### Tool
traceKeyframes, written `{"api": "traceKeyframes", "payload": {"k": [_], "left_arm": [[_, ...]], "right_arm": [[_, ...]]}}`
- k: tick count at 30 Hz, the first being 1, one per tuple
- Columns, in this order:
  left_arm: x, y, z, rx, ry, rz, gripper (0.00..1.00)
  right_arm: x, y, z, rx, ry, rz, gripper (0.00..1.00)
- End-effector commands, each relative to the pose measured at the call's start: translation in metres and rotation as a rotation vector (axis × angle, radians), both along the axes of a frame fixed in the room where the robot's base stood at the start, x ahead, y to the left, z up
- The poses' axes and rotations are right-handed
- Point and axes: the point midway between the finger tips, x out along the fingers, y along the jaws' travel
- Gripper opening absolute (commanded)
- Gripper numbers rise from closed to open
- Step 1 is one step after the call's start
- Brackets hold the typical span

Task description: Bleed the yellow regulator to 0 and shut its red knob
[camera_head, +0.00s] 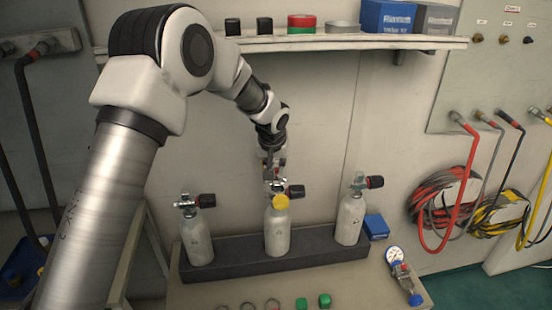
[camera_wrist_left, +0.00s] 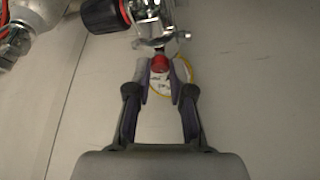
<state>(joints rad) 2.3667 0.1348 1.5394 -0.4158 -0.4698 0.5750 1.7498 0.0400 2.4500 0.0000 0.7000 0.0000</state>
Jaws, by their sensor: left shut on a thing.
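The yellow regulator (camera_head: 280,201) shows as a round yellow gauge on the top of the middle grey cylinder (camera_head: 277,235). In the left wrist view its yellow-rimmed gauge (camera_wrist_left: 186,84) is partly hidden behind the fingers. The red knob (camera_wrist_left: 160,64) lies between the fingertips of my left gripper (camera_wrist_left: 159,72), which is shut on it. In the head view the left gripper (camera_head: 272,168) reaches down from above to the middle cylinder's valve. The gauge reading cannot be made out. My right gripper is not in view.
A grey cylinder (camera_head: 198,240) stands left and another (camera_head: 350,220) right, in a dark rack (camera_head: 235,262). A blue regulator with a white gauge (camera_head: 396,258) lies on the table at right. A black valve knob (camera_wrist_left: 100,15) is close to the left gripper. A shelf (camera_head: 330,42) runs above.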

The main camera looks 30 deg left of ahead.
Motion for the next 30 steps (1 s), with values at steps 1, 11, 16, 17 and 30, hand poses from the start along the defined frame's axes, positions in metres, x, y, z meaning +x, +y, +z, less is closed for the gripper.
{"api": "traceKeyframes", "payload": {"k": [1, 11, 16, 17, 30], "left_arm": [[-0.003, 0.001, 0.002, -0.002, 0.012, -0.038, 0.00], [-0.003, 0.003, -0.001, -0.004, 0.011, -0.317, 0.00], [-0.003, 0.004, -0.002, -0.003, 0.010, -0.418, 0.00], [-0.003, 0.004, -0.003, -0.003, 0.010, -0.433, 0.00], [-0.003, 0.004, -0.004, -0.001, 0.010, -0.518, 0.00]], "right_arm": [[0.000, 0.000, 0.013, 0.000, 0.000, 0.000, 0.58], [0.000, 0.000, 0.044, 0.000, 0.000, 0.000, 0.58], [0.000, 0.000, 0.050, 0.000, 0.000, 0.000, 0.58], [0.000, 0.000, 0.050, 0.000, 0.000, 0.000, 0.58], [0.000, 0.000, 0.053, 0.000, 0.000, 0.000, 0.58]]}}
